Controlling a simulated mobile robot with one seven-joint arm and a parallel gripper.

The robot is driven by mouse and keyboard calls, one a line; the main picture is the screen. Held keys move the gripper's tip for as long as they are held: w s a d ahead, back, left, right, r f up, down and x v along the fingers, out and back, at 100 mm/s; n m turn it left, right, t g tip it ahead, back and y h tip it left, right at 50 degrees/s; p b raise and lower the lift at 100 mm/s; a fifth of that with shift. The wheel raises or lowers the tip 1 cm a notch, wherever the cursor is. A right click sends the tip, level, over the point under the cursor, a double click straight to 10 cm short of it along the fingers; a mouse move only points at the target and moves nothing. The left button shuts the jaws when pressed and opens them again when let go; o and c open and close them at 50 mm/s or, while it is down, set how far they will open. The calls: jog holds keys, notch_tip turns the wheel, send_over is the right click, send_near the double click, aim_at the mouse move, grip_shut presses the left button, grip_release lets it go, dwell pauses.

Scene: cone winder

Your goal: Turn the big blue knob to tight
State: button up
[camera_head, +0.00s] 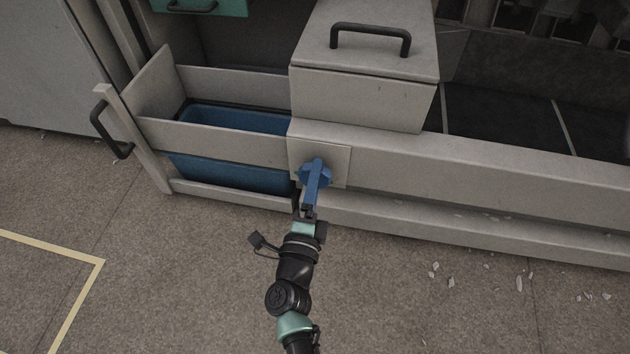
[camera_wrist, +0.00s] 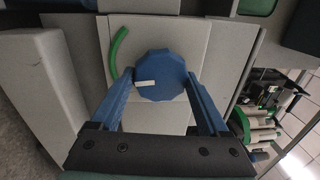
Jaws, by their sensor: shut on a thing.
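The big blue knob (camera_wrist: 162,72) is many-sided and sits on a pale square plate on the machine's front. It also shows in the head view (camera_head: 315,171), partly hidden by my gripper. A white mark (camera_wrist: 146,83) on the knob points left in the wrist view. A green arc (camera_wrist: 117,54) is on the plate to the knob's upper left; the mark points near its lower end. My gripper (camera_wrist: 162,84) has blue fingers on both sides of the knob and is shut on it.
Left of the knob in the head view is an open drawer (camera_head: 208,128) with a blue bin (camera_head: 232,122) and a black handle. A lidded box (camera_head: 362,98) stands above the knob. Pale chips (camera_head: 519,284) lie on the floor at right.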

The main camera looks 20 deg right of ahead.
jog(key=shift+a+m, duration=0.1)
jog(key=shift+m, duration=1.5)
jog(key=o, duration=1.2)
jog(key=shift+o, duration=0.2)
jog(key=p+v, duration=0.5)
jog(key=v, duration=0.8)
jog(key=shift+a+p, duration=0.15)
jog(key=shift+p, duration=0.25)
jog(key=shift+w+r, duration=0.1)
jog(key=shift+w, duration=0.1)
